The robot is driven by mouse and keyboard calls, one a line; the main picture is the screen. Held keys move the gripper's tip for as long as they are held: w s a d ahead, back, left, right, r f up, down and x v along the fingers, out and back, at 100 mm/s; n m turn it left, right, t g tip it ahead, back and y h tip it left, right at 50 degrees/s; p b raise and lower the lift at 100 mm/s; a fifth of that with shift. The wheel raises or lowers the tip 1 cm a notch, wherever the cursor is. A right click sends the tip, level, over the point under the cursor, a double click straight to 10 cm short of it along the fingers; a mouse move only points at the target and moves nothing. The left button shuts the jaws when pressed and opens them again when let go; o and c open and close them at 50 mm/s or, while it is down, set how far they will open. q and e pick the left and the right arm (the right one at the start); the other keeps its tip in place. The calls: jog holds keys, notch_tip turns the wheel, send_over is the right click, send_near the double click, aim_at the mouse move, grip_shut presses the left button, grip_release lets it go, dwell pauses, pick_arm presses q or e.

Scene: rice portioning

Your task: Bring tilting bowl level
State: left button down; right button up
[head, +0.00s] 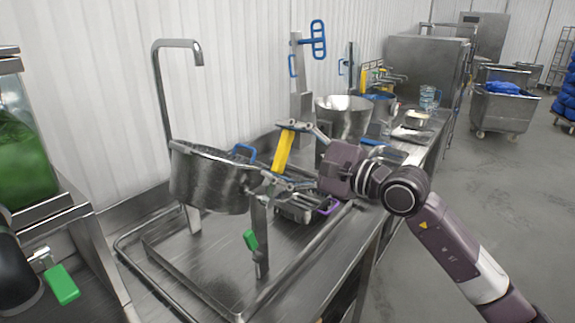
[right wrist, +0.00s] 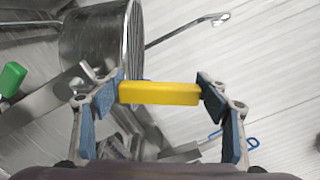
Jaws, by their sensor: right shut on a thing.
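The tilting bowl (head: 208,187) is a round steel vessel on a stand at the left of the steel table in the head view. Its rim slopes down to the right, so it looks tilted. Its side also shows at the top of the right wrist view (right wrist: 98,42). My right gripper (head: 281,153) is just right of the bowl, shut on a yellow handle (right wrist: 160,93), which lies across between its blue pads. The handle also shows in the head view (head: 284,154). Where the handle joins the bowl's mount is hidden. My left gripper is not in view.
A bent steel pipe (head: 158,95) rises behind the bowl. A green-gripped lever (head: 250,240) is on the post below it. A second steel bowl (head: 343,116) stands further back. A container of green contents (head: 25,165) is at far left. The table front is bare.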

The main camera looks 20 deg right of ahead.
jog(key=shift+s+a+r+n+b, duration=0.15)
jog(key=shift+s+a+n+b, duration=0.55)
jog(key=shift+n+b, duration=0.4)
jog(key=shift+s+a+r+n+b, duration=0.1)
jog(key=shift+s+a+n+b, duration=0.4)
jog(key=shift+a+n+b, duration=0.55)
jog(key=shift+s+a+r+n+b, duration=0.15)
jog(key=shift+s+a+n+b, duration=0.6)
jog(key=shift+b, duration=0.5)
jog(key=shift+w+d, duration=0.15)
jog(key=shift+d, duration=0.05)
jog(key=o, duration=1.7)
jog(key=shift+d, duration=0.1)
jog(key=shift+v, duration=5.95)
